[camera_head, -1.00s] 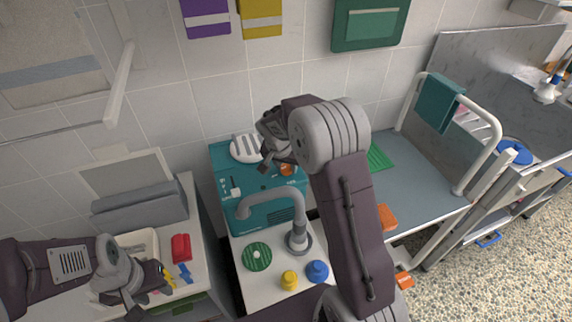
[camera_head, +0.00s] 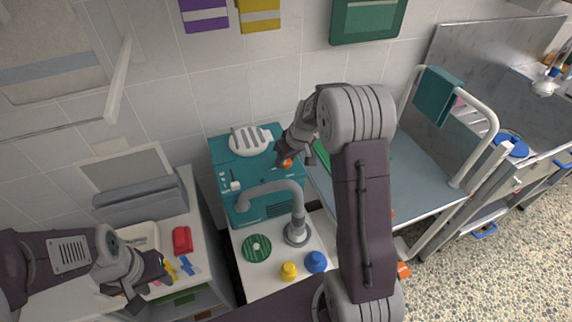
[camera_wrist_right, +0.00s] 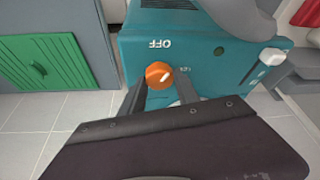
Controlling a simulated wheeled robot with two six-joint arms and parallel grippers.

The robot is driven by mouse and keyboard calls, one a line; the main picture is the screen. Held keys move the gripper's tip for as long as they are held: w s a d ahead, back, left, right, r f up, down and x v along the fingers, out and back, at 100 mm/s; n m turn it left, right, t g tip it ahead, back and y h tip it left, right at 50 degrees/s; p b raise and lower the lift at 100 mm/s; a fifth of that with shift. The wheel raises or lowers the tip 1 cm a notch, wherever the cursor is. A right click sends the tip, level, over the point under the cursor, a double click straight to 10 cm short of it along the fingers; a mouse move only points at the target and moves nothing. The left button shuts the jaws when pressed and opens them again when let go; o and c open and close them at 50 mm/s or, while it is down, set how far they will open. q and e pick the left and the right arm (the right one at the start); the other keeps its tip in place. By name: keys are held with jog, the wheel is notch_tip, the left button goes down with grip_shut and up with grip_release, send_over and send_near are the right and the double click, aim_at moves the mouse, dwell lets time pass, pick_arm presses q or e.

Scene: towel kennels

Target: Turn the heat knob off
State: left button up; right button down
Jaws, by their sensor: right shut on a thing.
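The orange heat knob (camera_head: 286,163) is on the teal box (camera_head: 232,178). It shows large in the right wrist view (camera_wrist_right: 159,75), with a white mark slanting up and right. An upside-down "OFF" label (camera_wrist_right: 159,43) is printed on the teal face above it. A smaller label (camera_wrist_right: 186,69) sits to its right. My right gripper (camera_wrist_right: 162,92) has a finger on each side of the knob and is shut on it. My left gripper (camera_head: 152,284) is over the left counter, away from the box; its jaw opening is unclear.
A grey tap (camera_head: 296,230) arches in front of the box. A green striped disc (camera_head: 257,248), yellow bottle (camera_head: 289,271) and blue bottle (camera_head: 316,262) stand near it. A red item (camera_head: 182,240) lies on the left counter. A white-railed grey table (camera_head: 425,175) is at right.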

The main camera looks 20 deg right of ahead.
jog(key=n+b, duration=0.1)
jog(key=n+y+b, duration=0.1)
jog(key=shift+d+f+n, duration=0.1)
jog(key=shift+f+n, duration=0.1)
jog(key=shift+n, duration=0.1)
pick_arm(q)
jog(key=shift+f+b, duration=0.6)
jog(key=shift+f, duration=1.6)
pick_arm(e)
jog(key=shift+r+n+g+y, duration=0.15)
jog(key=shift+n+g+y, duration=0.3)
jog(key=shift+n, duration=1.15)
jog(key=c, duration=0.9)
grip_release()
pick_arm(q)
jog(key=shift+r+p, duration=0.5)
jog(key=shift+p, duration=0.05)
pick_arm(e)
jog(key=v, duration=0.9)
jog(key=shift+w+d, duration=0.1)
jog(key=shift+d, duration=0.05)
